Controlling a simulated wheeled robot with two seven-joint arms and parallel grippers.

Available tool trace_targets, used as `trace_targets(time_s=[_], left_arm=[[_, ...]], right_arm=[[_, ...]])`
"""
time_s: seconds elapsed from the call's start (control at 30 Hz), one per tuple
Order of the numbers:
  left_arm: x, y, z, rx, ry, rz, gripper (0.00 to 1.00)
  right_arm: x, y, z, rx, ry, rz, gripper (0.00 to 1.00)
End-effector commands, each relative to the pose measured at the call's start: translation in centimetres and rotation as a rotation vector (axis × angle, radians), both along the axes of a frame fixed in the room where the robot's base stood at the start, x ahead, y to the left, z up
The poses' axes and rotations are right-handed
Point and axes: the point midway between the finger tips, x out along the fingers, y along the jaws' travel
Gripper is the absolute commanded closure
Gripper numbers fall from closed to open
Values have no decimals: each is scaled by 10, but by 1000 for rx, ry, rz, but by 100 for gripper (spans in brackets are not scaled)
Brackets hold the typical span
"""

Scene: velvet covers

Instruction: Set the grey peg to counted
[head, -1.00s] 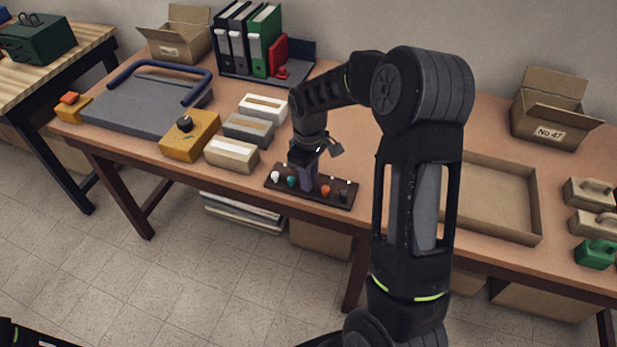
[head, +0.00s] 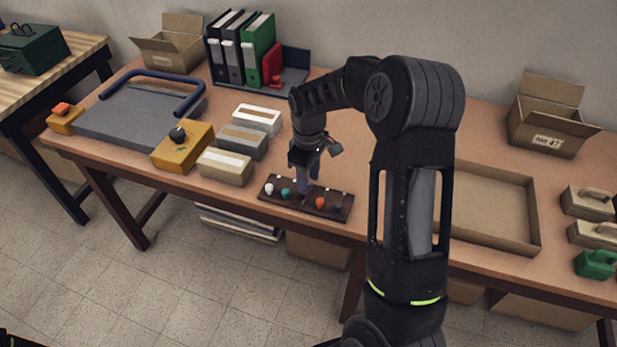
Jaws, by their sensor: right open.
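A dark peg board (head: 284,203) lies near the front edge of the table. A white peg (head: 269,189) and a teal peg (head: 286,195) stand on its left part, and an orange-red peg (head: 320,203) on its right part. A dark grey peg (head: 338,207) is at the right end. Small pale marks line the board's back edge. My right gripper (head: 306,192) points down over the middle of the board, with its fingers apart. The fingers hide part of the board, and I cannot tell if they touch it. My left gripper is out of view.
A cream box (head: 225,167), a grey box (head: 242,142) and a yellow box with a black knob (head: 182,146) stand left of the board. An empty shallow tray (head: 490,243) lies to the right. Bare table shows behind the board.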

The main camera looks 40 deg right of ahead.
Motion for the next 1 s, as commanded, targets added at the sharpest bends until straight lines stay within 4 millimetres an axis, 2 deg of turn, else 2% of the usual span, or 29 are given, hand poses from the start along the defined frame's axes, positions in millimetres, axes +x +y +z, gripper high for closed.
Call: trace_targets(time_s=[0.13,0.27,0.5,0.63,1.0], left_arm=[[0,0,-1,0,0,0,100],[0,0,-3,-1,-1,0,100],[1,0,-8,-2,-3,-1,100],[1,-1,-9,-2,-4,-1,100],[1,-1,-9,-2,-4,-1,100]], right_arm=[[1,0,4,-1,-1,0,59],[1,0,17,-1,-5,0,59],[1,0,56,0,-4,0,59],[1,0,72,-1,-4,0,59],[0,0,78,0,0,0,59]])
